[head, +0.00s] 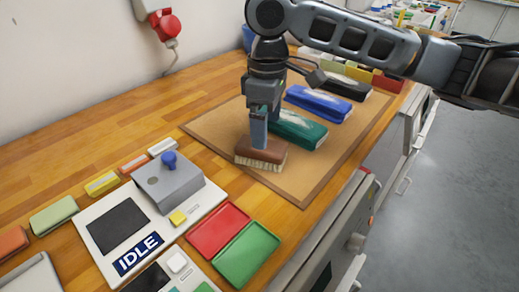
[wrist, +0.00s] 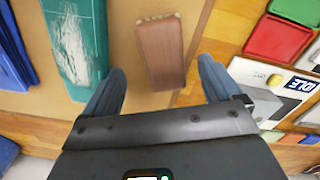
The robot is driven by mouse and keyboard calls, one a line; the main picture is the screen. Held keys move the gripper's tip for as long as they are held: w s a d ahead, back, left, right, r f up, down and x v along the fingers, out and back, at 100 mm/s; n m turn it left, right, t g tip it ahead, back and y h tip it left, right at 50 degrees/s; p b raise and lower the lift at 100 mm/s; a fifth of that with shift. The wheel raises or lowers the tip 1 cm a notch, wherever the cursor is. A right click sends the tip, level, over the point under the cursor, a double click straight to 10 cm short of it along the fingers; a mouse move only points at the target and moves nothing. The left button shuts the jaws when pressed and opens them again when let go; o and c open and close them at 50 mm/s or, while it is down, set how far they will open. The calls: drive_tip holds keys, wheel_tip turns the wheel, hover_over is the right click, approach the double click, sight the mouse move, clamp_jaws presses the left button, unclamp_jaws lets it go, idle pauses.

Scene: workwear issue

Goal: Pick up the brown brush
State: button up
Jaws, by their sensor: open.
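The brown brush (head: 262,150) lies on a tan mat (head: 296,187) in the head view, its pale bristles at the near side. It also shows in the wrist view (wrist: 160,52) as a brown block ahead of my gripper. My gripper (head: 259,130) points down just above the brush in the head view. In the wrist view my gripper (wrist: 160,88) is open, one finger on each side of the brush's line, with nothing held. I cannot tell whether a finger touches the brush.
A green brush-like block (head: 298,130) lies close beside the brown brush. A blue one (head: 318,103) and a black one (head: 346,87) lie beyond it. A grey box with a blue knob (head: 168,180), a red tray (head: 217,230) and a green tray (head: 247,254) stand nearer.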

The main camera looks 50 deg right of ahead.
drive_tip(key=f, duration=0.6)
drive_tip(key=shift+w+a+f, duration=0.15)
drive_tip(key=shift+a+f, duration=0.15)
drive_tip(key=shift+f, duration=0.1)
drive_tip(key=c, duration=1.2)
drive_tip(key=shift+r, duration=0.45)
drive_tip(key=r, duration=0.2)
drive_tip(key=d+r, duration=0.1)
drive_tip(key=shift+s+r, duration=0.2)
drive_tip(key=shift+r, duration=0.15)
drive_tip(key=s+d+r, duration=0.1)
drive_tip(key=d+r, duration=0.1)
drive_tip(key=d, duration=0.1)
drive_tip(key=s+d+r, duration=0.2)
drive_tip(key=d, duration=0.1)
drive_tip(key=s+d+r+b, duration=0.1)
drive_tip(key=s+d+r, duration=0.1)
drive_tip(key=d, duration=0.1)
drive_tip(key=shift+s+d+r, duration=0.1)
drive_tip(key=shift+d+r, duration=0.05)
drive_tip(key=shift+r, duration=0.1)
